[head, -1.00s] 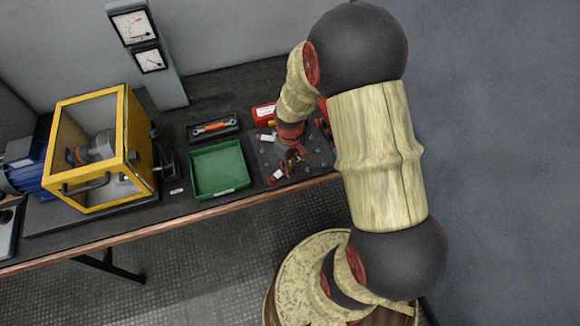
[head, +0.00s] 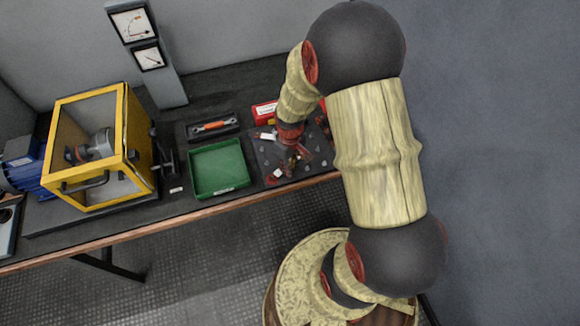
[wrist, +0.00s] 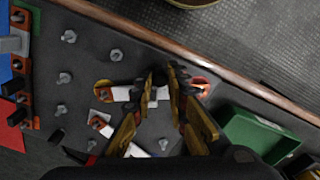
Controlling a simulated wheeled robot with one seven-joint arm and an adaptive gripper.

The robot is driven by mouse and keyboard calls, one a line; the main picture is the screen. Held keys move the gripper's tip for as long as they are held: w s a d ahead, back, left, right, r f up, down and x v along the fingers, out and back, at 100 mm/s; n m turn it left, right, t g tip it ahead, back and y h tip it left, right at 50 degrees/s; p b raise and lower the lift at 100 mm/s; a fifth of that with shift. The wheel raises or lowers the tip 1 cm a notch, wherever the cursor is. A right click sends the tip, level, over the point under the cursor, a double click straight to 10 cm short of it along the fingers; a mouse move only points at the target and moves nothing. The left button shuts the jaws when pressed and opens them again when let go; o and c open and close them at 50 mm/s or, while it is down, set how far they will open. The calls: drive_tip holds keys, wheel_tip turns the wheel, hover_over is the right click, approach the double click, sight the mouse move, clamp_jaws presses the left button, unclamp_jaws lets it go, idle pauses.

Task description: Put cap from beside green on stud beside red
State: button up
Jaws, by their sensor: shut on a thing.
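My gripper (wrist: 164,80) is low over the grey stud board and shut on a small dark thing between its fingertips, seemingly a black cap, mostly hidden by the fingers. Dark caps (wrist: 14,87) stand on an orange strip at the board's left end in the wrist view. Green (wrist: 36,20), blue (wrist: 5,72) and red (wrist: 10,134) patches lie beside that strip. Bare metal studs (wrist: 116,55) stand on the board. A white piece with orange ends (wrist: 120,94) lies under the fingertips. In the head view my arm hides much of the board (head: 268,171).
A green tray (head: 192,178) stands beside the board. An orange-handled tool (head: 212,126) lies in a dark holder behind it. A yellow-framed clear box (head: 124,140) stands farther left. The bench's front edge (head: 160,216) runs close to the board.

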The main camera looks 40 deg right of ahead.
drive_tip(key=o, duration=0.8)
wheel_tip(320, 180, up, 12)
idle(0.5)
